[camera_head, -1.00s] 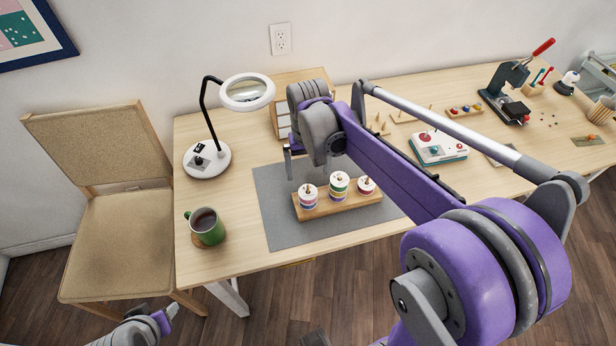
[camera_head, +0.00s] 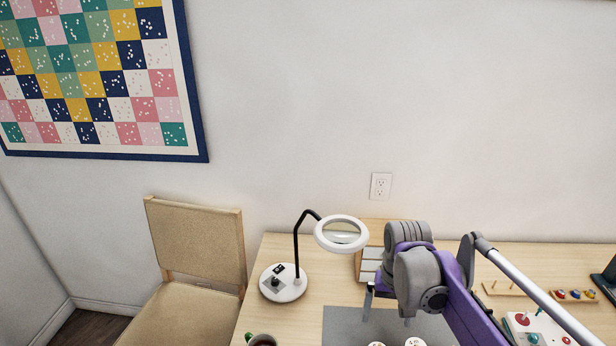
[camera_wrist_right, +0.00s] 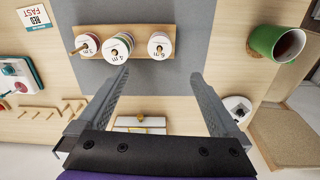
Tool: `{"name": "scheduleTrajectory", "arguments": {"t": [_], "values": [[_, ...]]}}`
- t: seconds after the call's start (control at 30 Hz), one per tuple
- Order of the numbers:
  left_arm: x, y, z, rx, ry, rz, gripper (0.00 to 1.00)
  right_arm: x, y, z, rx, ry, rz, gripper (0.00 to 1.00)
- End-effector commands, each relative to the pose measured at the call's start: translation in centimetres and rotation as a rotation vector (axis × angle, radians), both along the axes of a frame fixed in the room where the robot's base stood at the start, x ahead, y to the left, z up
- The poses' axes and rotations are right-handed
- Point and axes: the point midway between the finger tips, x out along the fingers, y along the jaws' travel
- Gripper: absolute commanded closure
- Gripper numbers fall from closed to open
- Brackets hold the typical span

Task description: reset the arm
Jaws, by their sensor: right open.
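My right arm reaches in from the lower right over the table in the head view. Its purple and grey wrist hides part of the small wooden drawer box, and its gripper (camera_head: 376,298) points down over the grey mat. In the right wrist view the gripper (camera_wrist_right: 160,76) is open, with nothing between its two fingers. Three round spools, marked 3 m (camera_wrist_right: 88,44), 4 m (camera_wrist_right: 117,47) and 6 m (camera_wrist_right: 160,46), stand on a wooden block (camera_wrist_right: 140,29) beyond the fingertips, apart from them. My left gripper is out of the head view.
A magnifier lamp (camera_head: 283,283) stands left of the arm, near the drawer box (camera_head: 366,264). A green mug (camera_wrist_right: 268,43) is at the table's edge. The grey mat (camera_head: 345,325) lies below the gripper. A chair (camera_head: 200,245) stands left of the table (camera_head: 313,296). A red-knobbed device (camera_head: 530,328) is on the right.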

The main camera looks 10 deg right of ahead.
Motion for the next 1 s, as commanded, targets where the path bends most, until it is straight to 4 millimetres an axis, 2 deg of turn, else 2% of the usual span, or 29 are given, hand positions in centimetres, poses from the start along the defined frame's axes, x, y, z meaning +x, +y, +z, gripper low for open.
{"name": "scheduleTrajectory", "arguments": {"t": [0.13,0.27,0.4,0.6,0.77,0.97,1.0], "values": [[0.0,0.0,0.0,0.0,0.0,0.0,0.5,-2.2,1.3,-0.3,-0.009,-0.058,0.044,0.0],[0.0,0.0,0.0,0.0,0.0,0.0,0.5,-5.8,3.1,-1.3,-0.026,-0.16,0.115,0.0],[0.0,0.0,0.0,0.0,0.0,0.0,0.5,-9.8,4.8,-3.2,-0.045,-0.28,0.196,0.0],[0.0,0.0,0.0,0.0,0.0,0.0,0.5,-13.8,6.2,-6.1,-0.068,-0.41,0.283,0.0],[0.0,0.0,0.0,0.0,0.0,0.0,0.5,-15.1,6.6,-7.3,-0.075,-0.457,0.311,0.0],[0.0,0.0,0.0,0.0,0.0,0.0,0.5,-15.2,6.7,-7.4,-0.076,-0.464,0.316,0.0],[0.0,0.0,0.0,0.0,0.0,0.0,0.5,-15.2,6.7,-7.4,-0.076,-0.464,0.316,0.05]]}}
